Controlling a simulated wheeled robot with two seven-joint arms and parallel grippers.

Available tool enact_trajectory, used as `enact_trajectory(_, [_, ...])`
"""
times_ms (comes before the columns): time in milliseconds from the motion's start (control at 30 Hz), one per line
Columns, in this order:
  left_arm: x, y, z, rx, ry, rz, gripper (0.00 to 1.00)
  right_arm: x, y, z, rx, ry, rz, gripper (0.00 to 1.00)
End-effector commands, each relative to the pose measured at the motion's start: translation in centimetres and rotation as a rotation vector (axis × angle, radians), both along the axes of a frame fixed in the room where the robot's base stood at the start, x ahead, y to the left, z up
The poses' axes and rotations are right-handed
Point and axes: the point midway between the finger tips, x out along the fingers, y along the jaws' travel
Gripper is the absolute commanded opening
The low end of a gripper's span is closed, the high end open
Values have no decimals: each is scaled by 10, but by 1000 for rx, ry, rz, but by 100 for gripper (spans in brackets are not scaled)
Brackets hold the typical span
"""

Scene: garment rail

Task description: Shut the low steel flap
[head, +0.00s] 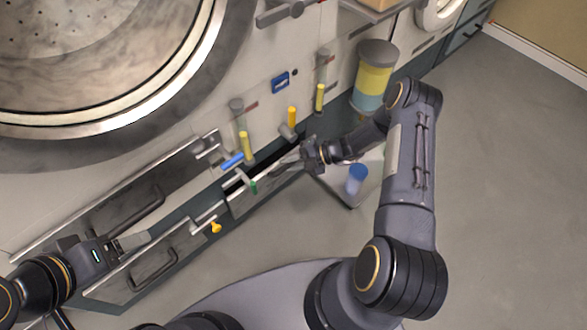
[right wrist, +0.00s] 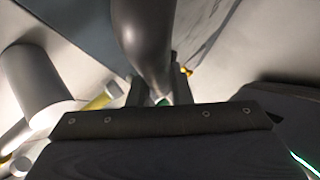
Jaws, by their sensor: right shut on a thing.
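A low steel flap (head: 262,188) at the foot of the machine front stands tilted out, with a dark gap behind its upper edge in the head view. My right gripper (head: 301,157) is at the flap's right end. In the right wrist view, it (right wrist: 158,92) is shut on a dark, curved bar handle (right wrist: 145,35), which hides most of what lies beyond. My left gripper (head: 122,243) is low on the left, close to the steel panels with bar handles. Whether its fingers are apart is not clear.
A large round door (head: 190,85) fills the upper left. Yellow-handled valves (head: 245,145) and a blue lever (head: 232,160) stick out above the flap. A layered canister (head: 373,75) and a blue cup (head: 356,178) in a tray are near my right arm. Open floor lies right.

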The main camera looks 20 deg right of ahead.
Motion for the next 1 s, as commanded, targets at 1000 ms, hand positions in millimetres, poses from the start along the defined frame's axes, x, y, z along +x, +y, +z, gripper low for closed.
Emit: enact_trajectory(1000, [0,0,1,0,0,0,76,3,0,3,-2,-2,1,40])
